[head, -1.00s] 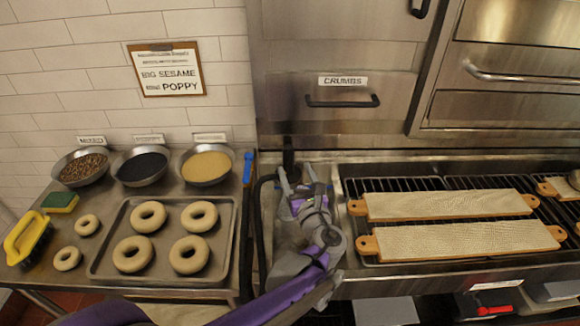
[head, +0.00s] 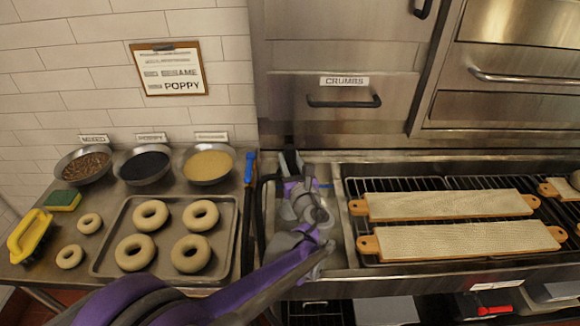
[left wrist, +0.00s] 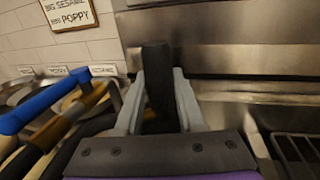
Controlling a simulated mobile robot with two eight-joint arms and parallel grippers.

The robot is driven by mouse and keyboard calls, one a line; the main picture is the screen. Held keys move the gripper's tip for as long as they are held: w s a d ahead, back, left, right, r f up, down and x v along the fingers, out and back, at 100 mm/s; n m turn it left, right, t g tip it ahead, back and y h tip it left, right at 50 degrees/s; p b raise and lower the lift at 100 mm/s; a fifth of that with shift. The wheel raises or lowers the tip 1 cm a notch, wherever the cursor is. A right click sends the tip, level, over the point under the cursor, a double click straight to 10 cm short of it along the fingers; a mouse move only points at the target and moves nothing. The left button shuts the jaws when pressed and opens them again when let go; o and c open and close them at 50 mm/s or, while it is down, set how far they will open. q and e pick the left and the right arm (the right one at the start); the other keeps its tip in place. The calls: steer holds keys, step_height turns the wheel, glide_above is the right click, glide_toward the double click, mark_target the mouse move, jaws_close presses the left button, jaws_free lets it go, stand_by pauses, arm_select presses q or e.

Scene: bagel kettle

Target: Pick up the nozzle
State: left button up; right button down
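A dark upright piece, which looks like the nozzle (head: 290,158), stands at the back of the steel counter, beside a black hose. In the left wrist view the nozzle (left wrist: 158,80) rises between the two grey fingers of my left gripper (left wrist: 160,95). A finger lies on each side of it, very near or touching; I cannot tell whether they press on it. In the head view my left gripper (head: 292,180) is at the nozzle and partly hides its lower part. My right gripper is not in view.
A blue-handled tool (head: 249,168) lies just left; its blue part shows close in the left wrist view (left wrist: 45,97). A tray (head: 235,225) of bagels is further left. A steel wall (head: 330,135) stands behind.

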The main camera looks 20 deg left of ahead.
arm_select(q)
jaws_close()
step_height(320, 180, up, 11)
steer(key=shift+p, duration=0.85)
steer(key=shift+r+p, duration=0.4)
steer(key=shift+r, duration=0.15)
steer(key=shift+f, duration=0.1)
